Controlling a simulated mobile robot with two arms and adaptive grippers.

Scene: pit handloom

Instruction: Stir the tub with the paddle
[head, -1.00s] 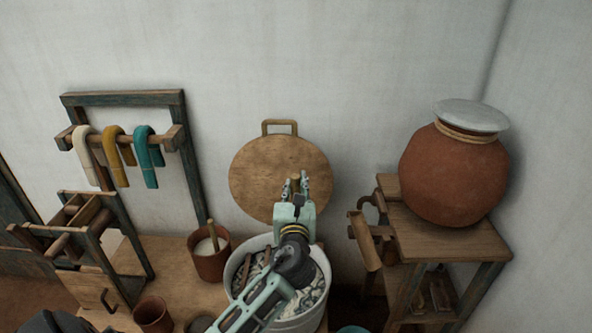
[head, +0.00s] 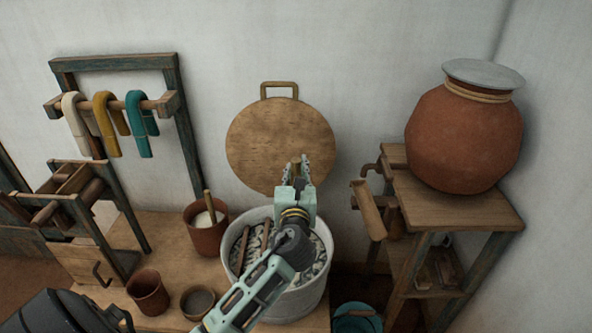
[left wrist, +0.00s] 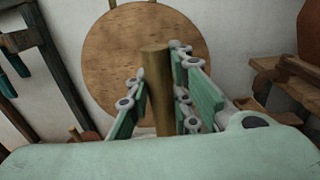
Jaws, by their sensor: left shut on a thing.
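The tub (head: 309,300) is a pale grey round vessel at the bottom middle of the head view. It holds a grey-white lumpy mass, and two brown sticks lean at its left inside. My left gripper (head: 295,170) is above the tub's far side. It is shut on the paddle, whose round wooden handle (left wrist: 156,85) stands between the fingers in the left wrist view. The paddle's lower end is hidden behind my gripper and arm, so I cannot tell how deep it reaches. My right gripper is not in view.
A round wooden lid (head: 270,140) leans on the wall behind the tub. A brown pot with a stick (head: 206,238), a cup (head: 148,293) and a small bowl (head: 197,302) stand left of it. A wooden stand (head: 455,215) with a large clay jar (head: 463,140) is at the right.

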